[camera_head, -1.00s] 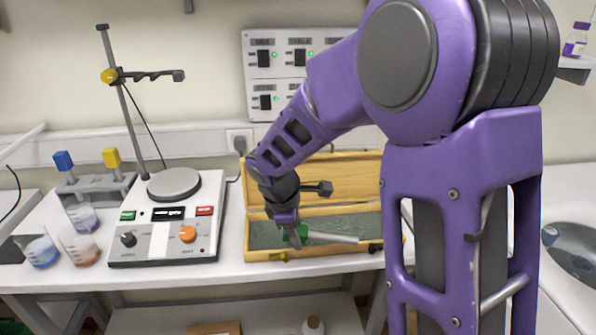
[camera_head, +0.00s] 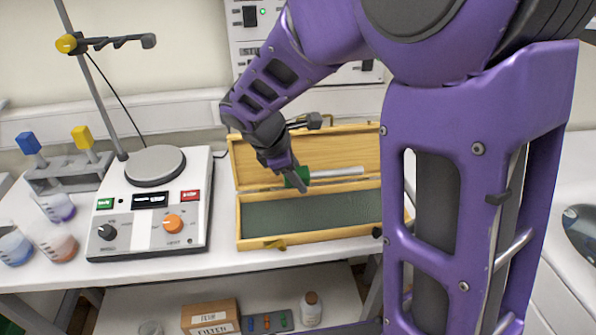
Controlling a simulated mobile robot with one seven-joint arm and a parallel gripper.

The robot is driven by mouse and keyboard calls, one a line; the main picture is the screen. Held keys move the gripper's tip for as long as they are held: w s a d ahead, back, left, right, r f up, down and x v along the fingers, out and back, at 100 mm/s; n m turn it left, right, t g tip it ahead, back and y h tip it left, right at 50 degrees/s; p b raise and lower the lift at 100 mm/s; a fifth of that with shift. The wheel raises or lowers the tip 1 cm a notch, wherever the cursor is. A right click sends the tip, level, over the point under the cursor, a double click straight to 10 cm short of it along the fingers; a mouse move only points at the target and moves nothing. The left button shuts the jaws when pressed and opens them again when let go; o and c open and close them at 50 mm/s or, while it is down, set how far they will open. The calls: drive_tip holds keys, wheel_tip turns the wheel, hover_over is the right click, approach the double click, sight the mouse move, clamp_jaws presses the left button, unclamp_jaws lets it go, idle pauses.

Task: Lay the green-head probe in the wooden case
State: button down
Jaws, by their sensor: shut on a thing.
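The green-head probe has a green head (camera_head: 297,178) and a pale rod (camera_head: 338,172) that points right. My gripper (camera_head: 299,182) is shut on its green head. The probe appears raised above the open wooden case (camera_head: 245,243), in front of its lid. The case has a grey-green lined bottom (camera_head: 315,213), which shows bare. The lid (camera_head: 355,148) stands open at the back. My arm hides part of the lid and the case's right end.
A hotplate stirrer (camera_head: 150,215) with a clamp stand (camera_head: 85,80) stands left of the case. A rack (camera_head: 65,172) holds blue and yellow-capped probes. Beakers (camera_head: 58,245) stand at the far left. Boxes and a bottle (camera_head: 311,310) are on the shelf below.

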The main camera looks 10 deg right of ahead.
drive_tip(key=shift+f+b, duration=3.5)
drive_tip(key=shift+f, duration=1)
drive_tip(key=shift+c, duration=1.8)
unclamp_jaws()
drive_tip(key=shift+r, duration=0.1)
drive_tip(key=p+v, duration=0.3)
drive_tip(key=v, duration=1.4)
drive_tip(key=shift+r, duration=0.1)
